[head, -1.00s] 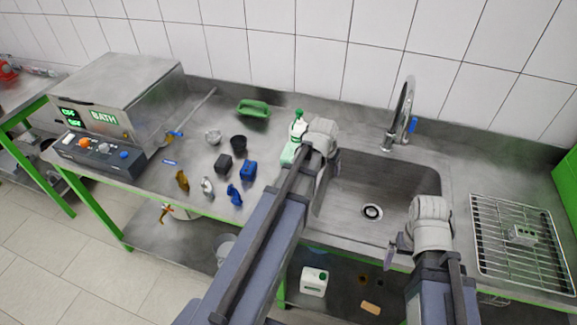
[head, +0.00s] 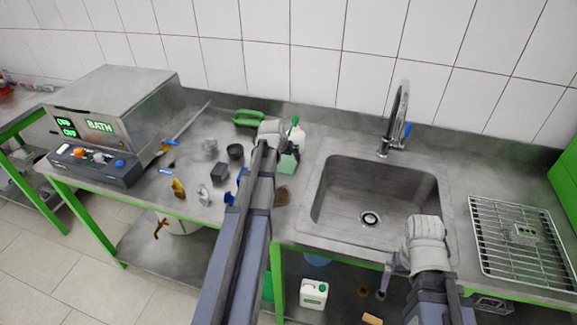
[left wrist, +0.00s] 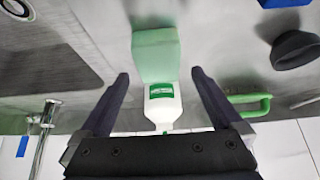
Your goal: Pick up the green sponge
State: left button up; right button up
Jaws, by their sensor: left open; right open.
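The green sponge (head: 288,162) is a pale green block on the steel counter, left of the sink, in front of a white bottle with a green cap (head: 297,136). In the left wrist view the sponge (left wrist: 155,54) is at upper middle, with the bottle (left wrist: 162,106) right by it. My left gripper (left wrist: 160,77) is open; its two fingers lie either side of the sponge and bottle in that view, with nothing held. In the head view my left arm hides its fingers. My right gripper (head: 386,281) appears small at the sink's front edge, open.
The sink (head: 345,190) with its tap (head: 398,120) is to the right. A green-handled item (head: 248,118), a black cup (head: 235,151) and several small parts are to the left. A wire rack (head: 500,260) is far right.

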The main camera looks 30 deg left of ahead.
aim_at(288, 160)
pick_arm(q)
jog(key=shift+b+x, duration=2.2)
jog(key=shift+x, duration=0.45)
jog(key=shift+d+r, duration=0.1)
jog(key=shift+r, duration=0.05)
jog(key=c, duration=1.3)
jog(key=shift+r+p, duration=0.25)
jog(key=shift+p, duration=0.05)
